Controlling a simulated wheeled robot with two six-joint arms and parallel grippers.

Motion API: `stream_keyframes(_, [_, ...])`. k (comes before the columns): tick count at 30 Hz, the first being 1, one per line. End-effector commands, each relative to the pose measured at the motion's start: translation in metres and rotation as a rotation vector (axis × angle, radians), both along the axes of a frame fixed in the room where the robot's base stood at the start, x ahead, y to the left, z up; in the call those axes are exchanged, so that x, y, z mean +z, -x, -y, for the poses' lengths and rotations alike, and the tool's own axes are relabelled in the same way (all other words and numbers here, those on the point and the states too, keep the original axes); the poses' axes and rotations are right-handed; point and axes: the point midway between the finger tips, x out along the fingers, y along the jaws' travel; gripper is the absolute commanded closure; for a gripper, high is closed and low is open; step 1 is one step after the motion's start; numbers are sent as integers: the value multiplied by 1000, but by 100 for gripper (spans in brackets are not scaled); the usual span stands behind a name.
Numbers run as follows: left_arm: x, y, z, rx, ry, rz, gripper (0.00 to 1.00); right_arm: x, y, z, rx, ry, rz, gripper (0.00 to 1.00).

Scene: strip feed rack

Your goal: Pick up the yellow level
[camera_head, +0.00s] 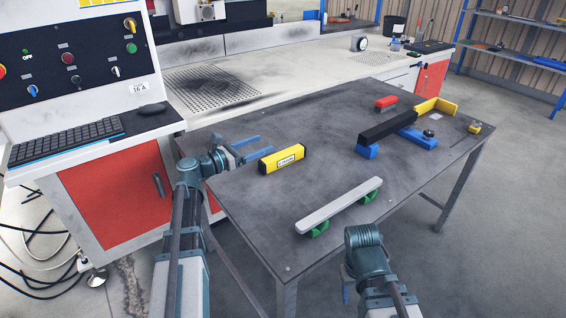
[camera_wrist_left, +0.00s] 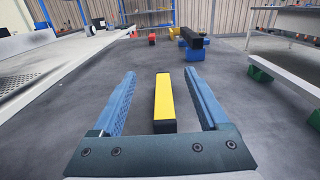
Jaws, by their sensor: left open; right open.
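The yellow level (camera_head: 282,159) is a short yellow bar with black ends and a white label on its side. It lies on the dark table near the table's left side. In the left wrist view the level (camera_wrist_left: 163,98) shows between the two blue fingers, apart from both, with its near black end facing me. My left gripper (camera_head: 252,148) is open, just left of the level in the head view; it also shows in the left wrist view (camera_wrist_left: 160,95). My right gripper (camera_head: 347,290) is at the table's front edge, mostly hidden behind its own wrist.
A grey bar (camera_head: 340,205) rests on green supports right of the level. A black bar (camera_head: 388,127) lies on blue blocks (camera_head: 418,138) beside a yellow angle piece (camera_head: 436,106). A red block (camera_head: 386,102) stands farther back. The table (camera_head: 240,205) is bare around the level.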

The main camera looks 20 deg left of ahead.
Motion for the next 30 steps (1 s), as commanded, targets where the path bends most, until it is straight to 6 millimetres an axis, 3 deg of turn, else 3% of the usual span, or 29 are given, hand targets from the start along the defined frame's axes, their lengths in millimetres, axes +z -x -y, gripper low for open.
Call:
stream_keyframes(1, [-11, 0, 0, -1, -1, 1, 22, -11, 0, 0, 0, 1, 0, 50])
stream_keyframes(15, [-79, 0, 1, -2, -2, 0, 22, -79, -1, 2, 6, 9, 4, 50])
stream_keyframes(19, [-70, -18, 14, -5, -3, 0, 22, -70, -1, 2, 6, 9, 4, 50])
stream_keyframes(30, [-70, -30, 24, -4, -2, 0, 22, -70, -1, 2, 6, 9, 4, 50])
